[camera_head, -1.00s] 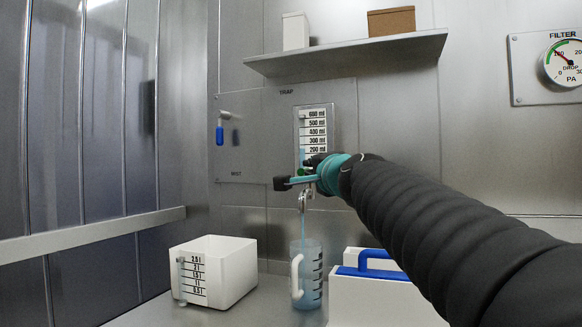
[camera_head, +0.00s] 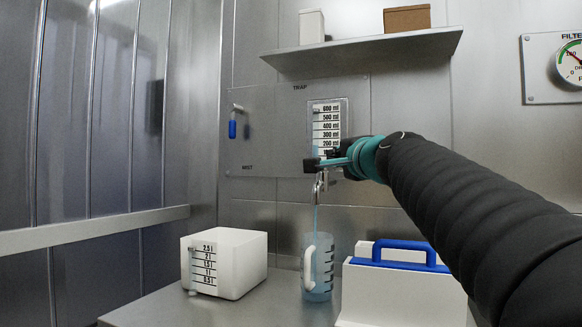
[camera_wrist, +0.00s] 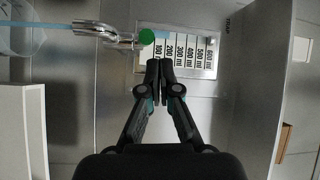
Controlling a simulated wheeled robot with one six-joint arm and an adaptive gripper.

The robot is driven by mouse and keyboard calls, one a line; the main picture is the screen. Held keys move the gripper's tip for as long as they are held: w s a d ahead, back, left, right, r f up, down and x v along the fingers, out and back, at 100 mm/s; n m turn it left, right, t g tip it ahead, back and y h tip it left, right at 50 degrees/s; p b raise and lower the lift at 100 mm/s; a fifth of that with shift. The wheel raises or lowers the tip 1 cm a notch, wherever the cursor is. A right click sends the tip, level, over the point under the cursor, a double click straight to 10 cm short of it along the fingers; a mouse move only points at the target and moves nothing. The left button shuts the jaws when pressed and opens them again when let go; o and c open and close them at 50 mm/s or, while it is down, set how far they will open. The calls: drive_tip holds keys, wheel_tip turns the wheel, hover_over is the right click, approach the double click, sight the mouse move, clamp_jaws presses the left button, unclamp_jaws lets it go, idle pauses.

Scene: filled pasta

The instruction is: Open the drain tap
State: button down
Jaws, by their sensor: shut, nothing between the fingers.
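The metal drain tap (camera_head: 320,187) is on the wall below the gauge marked in ml (camera_head: 327,125). A thin blue stream runs from its spout into the clear jug (camera_head: 318,272), which holds blue liquid. In the wrist view the tap (camera_wrist: 108,36) lies sideways with a round green knob (camera_wrist: 147,36) at its end. My gripper (camera_head: 322,163) is just above the spout in the head view and hides the knob there. In the wrist view my gripper (camera_wrist: 159,68) is shut and empty, its fingertips over the gauge's lower end, beside the knob and apart from it in the picture.
A white graduated bin (camera_head: 225,264) stands left of the jug. A white case with a blue handle (camera_head: 402,290) stands close on the right, under my arm. A shelf (camera_head: 365,52) with two boxes is above. A blue-handled lever (camera_head: 233,128) is on the wall at left.

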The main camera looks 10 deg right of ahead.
drive_tip(key=s+a+p, duration=0.5)
drive_tip(key=s+a, duration=0.1)
drive_tip(key=shift+s+f+p, duration=0.25)
drive_tip(key=shift+s+p, duration=0.05)
drive_tip(key=shift+p, duration=0.05)
idle(0.5)
